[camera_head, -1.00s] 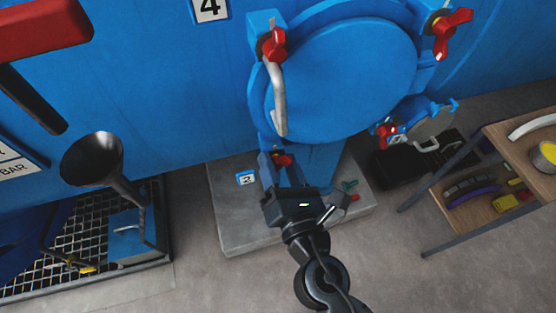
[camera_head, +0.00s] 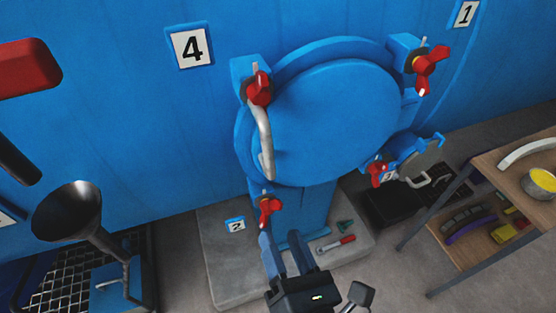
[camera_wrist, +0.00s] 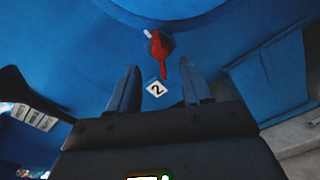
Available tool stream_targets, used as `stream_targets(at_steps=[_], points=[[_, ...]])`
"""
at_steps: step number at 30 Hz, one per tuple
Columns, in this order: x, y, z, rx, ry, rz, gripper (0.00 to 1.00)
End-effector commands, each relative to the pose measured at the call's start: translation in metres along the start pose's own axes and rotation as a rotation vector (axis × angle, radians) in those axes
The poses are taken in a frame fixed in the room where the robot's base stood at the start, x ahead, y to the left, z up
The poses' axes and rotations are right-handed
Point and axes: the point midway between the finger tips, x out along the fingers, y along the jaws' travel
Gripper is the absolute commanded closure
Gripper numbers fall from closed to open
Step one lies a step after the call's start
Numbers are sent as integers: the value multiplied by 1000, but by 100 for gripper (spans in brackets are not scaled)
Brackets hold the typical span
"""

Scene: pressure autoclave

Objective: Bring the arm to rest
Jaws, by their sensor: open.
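My gripper (camera_head: 287,254) is open and empty, low in the head view, with its two blue-grey fingers pointing up at the autoclave. Just beyond its fingertips is a red wing nut (camera_head: 268,208) at the lower left of the round blue door (camera_head: 340,122). In the wrist view the fingers (camera_wrist: 163,86) stand apart, and the red wing nut (camera_wrist: 160,52) shows above the gap between them, apart from both. The number 2 label (camera_wrist: 157,88) shows between the fingers.
Other red wing nuts sit at the door's upper left (camera_head: 259,90) and upper right (camera_head: 428,68). A curved handle (camera_head: 265,143) is on the door. A funnel (camera_head: 75,215) stands at left. A wooden shelf table (camera_head: 510,165) stands at right.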

Motion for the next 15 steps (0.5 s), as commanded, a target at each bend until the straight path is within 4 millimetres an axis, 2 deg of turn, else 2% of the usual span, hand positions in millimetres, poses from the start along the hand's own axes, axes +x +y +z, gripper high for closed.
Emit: stream_targets(at_steps=[5, 8, 11, 15], points=[[-2, -2, 0, 13, 4, -3, 51], [-14, -13, -3, 102, 27, -25, 51], [-40, -33, -4, 307, 64, -73, 51], [-93, -60, -1, 736, 92, -167, 51]])
